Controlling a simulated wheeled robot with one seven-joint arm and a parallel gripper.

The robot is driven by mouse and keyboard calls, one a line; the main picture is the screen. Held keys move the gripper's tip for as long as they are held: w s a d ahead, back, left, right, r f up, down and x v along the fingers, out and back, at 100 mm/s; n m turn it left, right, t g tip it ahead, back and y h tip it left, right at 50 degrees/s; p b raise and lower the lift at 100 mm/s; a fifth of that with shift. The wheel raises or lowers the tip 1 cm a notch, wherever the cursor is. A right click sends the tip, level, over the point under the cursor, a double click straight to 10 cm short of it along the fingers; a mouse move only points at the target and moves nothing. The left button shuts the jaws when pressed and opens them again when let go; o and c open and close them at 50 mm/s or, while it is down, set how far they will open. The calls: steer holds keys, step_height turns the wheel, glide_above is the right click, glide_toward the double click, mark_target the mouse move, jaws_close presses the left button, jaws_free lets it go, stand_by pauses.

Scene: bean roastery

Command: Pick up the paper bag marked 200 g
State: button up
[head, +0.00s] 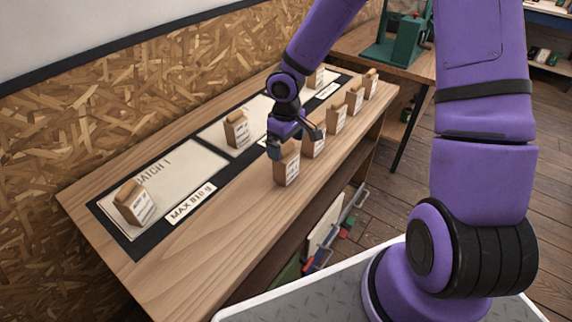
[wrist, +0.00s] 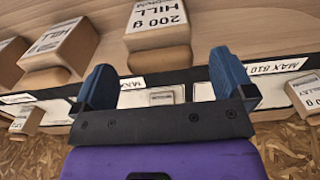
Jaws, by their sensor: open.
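The paper bag marked 200 g (wrist: 157,42) stands at the top middle of the wrist view, its white label reading "200 g" and "HILL". It appears to be the nearest brown bag (head: 287,168) of the front row in the head view, where its print is too small to read. My gripper (head: 294,138) is open and empty, just above and beside that bag. In the wrist view my gripper (wrist: 165,80) has its two blue fingers spread, with the bag beyond the fingertips and not clasped.
Another bag (wrist: 58,52) stands close beside it. Several more bags line the front row (head: 337,118). Bags also stand on pale panels, one on Batch 1 (head: 134,203) and one in the middle (head: 236,129). The bench's near front (head: 200,270) is clear.

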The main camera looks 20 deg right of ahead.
mark_target(286, 156)
steer(key=shift+f, duration=2.55)
steer(key=c, duration=1)
steer(key=shift+c, duration=0.2)
steer(key=shift+r, duration=0.15)
